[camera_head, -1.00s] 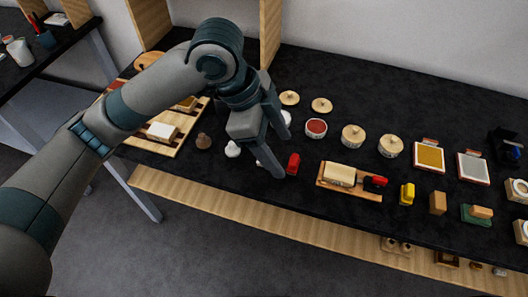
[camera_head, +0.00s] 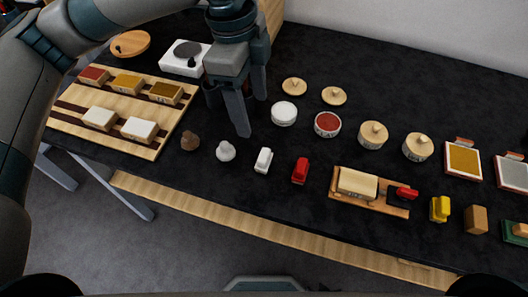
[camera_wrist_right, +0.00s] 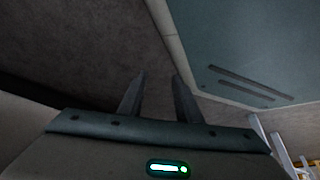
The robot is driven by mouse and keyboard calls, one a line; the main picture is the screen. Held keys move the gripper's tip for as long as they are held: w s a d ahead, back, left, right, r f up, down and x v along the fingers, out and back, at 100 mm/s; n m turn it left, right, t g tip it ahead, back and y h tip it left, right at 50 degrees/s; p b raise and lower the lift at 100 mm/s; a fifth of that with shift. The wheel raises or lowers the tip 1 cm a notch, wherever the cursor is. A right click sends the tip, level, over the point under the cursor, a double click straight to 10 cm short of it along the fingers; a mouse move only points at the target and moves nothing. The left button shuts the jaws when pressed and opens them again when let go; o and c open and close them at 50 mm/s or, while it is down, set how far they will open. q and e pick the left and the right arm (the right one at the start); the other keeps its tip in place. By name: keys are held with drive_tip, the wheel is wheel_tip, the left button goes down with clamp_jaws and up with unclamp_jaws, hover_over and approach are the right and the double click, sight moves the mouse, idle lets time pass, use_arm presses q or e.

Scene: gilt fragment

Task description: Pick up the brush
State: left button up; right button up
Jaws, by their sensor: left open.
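I cannot make out a clear brush in these views. My left gripper (camera_head: 252,116) is open over the black table, pointing down, with nothing seen between its fingers. It partly hides a dark object (camera_head: 212,96) behind it, whose kind I cannot tell.
A wooden board (camera_head: 130,142) with several small blocks lies at left, a white device (camera_head: 185,57) behind it. White (camera_head: 263,160) and red (camera_head: 300,170) pieces stand near the front edge. Round tubs, including a red-filled one (camera_head: 327,124), and a wooden tray (camera_head: 395,208) are to the right.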

use_arm(q)
drive_tip(key=shift+s+r, duration=0.1)
drive_tip(key=shift+s, duration=0.1)
use_arm(e)
drive_tip(key=shift+r, duration=0.1)
use_arm(q)
drive_tip(key=p, duration=0.2)
hover_over(263, 157)
drive_tip(key=f, duration=1.1)
drive_tip(key=shift+w+a+f, duration=0.15)
drive_tip(key=shift+a+f, duration=0.2)
drive_tip(key=shift+a, duration=0.05)
drive_tip(key=shift+f, duration=0.3)
use_arm(e)
drive_tip(key=s+d+f+g, duration=0.1)
drive_tip(key=s+d, duration=0.1)
drive_tip(key=s, duration=0.3)
drive_tip(key=shift+s+d+f+g+h, duration=0.15)
drive_tip(key=shift+s+d+g+h, duration=0.15)
drive_tip(key=shift+s, duration=0.1)
